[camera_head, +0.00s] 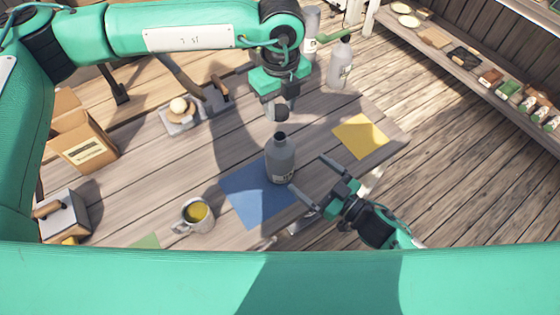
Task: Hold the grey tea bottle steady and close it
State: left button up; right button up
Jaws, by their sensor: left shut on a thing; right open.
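The grey tea bottle (282,160) stands upright on a blue mat (248,207) on the wooden table. Its narrow dark neck points up. My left gripper (278,106) comes down from above and is shut on a small dark cap (282,115). The cap is above the bottle's mouth, with a small gap between them in this view. My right gripper (314,180) is open at the right of the bottle. Its two fingers point towards the bottle, and I cannot tell whether either touches it.
A mug with yellow contents (195,213) stands left of the blue mat. A yellow mat (360,136) lies to the right. Another grey bottle (340,66) stands behind it. A cardboard box (84,148) and a wooden-handled caddy (66,217) are at the left.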

jog(key=x, duration=1.1)
jog(key=shift+w+a, duration=0.15)
jog(key=shift+w, duration=0.05)
jog(key=c, duration=1.5)
pick_arm(q)
send_over(280, 139)
jog(key=shift+f, duration=2.5)
pick_arm(e)
jog(key=shift+o, duration=0.2)
